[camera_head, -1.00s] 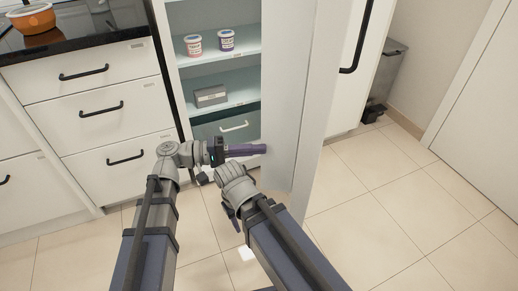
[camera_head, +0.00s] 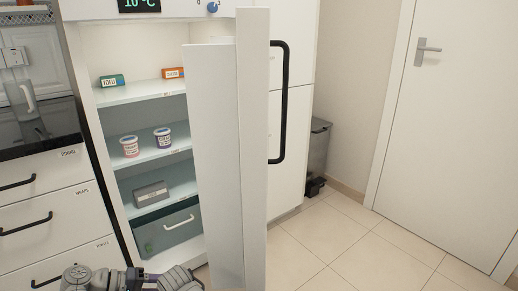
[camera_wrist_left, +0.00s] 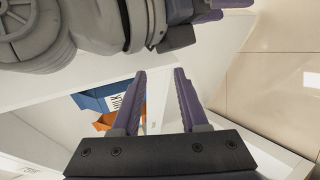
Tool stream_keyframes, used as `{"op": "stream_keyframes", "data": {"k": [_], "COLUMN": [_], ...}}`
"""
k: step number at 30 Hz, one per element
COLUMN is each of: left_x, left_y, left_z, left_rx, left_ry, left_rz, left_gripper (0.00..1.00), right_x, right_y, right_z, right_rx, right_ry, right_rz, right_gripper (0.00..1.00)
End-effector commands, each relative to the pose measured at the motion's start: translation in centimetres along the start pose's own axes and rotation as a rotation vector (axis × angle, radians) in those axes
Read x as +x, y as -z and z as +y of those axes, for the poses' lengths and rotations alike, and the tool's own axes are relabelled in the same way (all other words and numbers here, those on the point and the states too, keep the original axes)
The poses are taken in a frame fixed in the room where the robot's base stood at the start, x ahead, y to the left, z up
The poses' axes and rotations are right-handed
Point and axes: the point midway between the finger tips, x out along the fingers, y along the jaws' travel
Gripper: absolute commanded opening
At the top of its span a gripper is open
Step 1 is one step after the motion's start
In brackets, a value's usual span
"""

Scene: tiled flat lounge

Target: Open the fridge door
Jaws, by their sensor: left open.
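The fridge (camera_head: 122,50) stands open, with its shelves showing. Its white door (camera_head: 218,170) is swung outward and seen nearly edge-on in the head view. A black bar handle (camera_head: 283,100) shows at the door's right side. My left gripper is open and empty in the left wrist view (camera_wrist_left: 162,90), its purple fingers pointing toward white surfaces and fridge goods. In the head view, grey wrist parts show at the bottom edge, below the fridge drawer; the fingers are not clear there. Purple finger parts, likely my right gripper (camera_wrist_left: 207,12), show at the wrist view's top; their opening is unclear.
The shelves hold a tofu box (camera_head: 112,80), two tubs (camera_head: 162,138) and a grey box (camera_head: 151,194), above a drawer (camera_head: 168,230). Drawer cabinets (camera_head: 50,210) stand left. A grey bin (camera_head: 317,150) stands right; the tiled floor (camera_head: 350,250) there is clear.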

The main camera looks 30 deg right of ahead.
Motion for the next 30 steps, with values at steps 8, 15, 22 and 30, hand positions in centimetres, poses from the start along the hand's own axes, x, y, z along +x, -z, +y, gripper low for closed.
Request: {"op": "stream_keyframes", "data": {"k": [8, 15, 22, 30], "left_x": [-0.6, -4.2, -5.9, -6.2], "left_y": [-4.8, -7.1, -7.9, -7.9], "left_z": [-6.3, -7.7, -6.9, -6.6], "left_rx": [0.065, 0.170, 0.238, 0.244], "left_ry": [0.628, 1.036, 1.209, 1.229], "left_rz": [-0.077, -0.134, -0.164, -0.167], "left_gripper": [0.45, 0.45, 0.45, 0.45], "right_x": [-4.5, -7.4, -8.9, -9.2], "right_y": [-0.2, -0.4, -0.5, -0.5], "right_z": [0.5, 0.8, 0.9, 1.0], "right_rx": [-0.006, -0.011, -0.013, -0.014], "right_ry": [-0.001, -0.002, -0.002, -0.003], "right_rz": [-0.001, -0.001, -0.001, -0.001], "right_gripper": [0.46, 0.46, 0.46, 0.46]}}
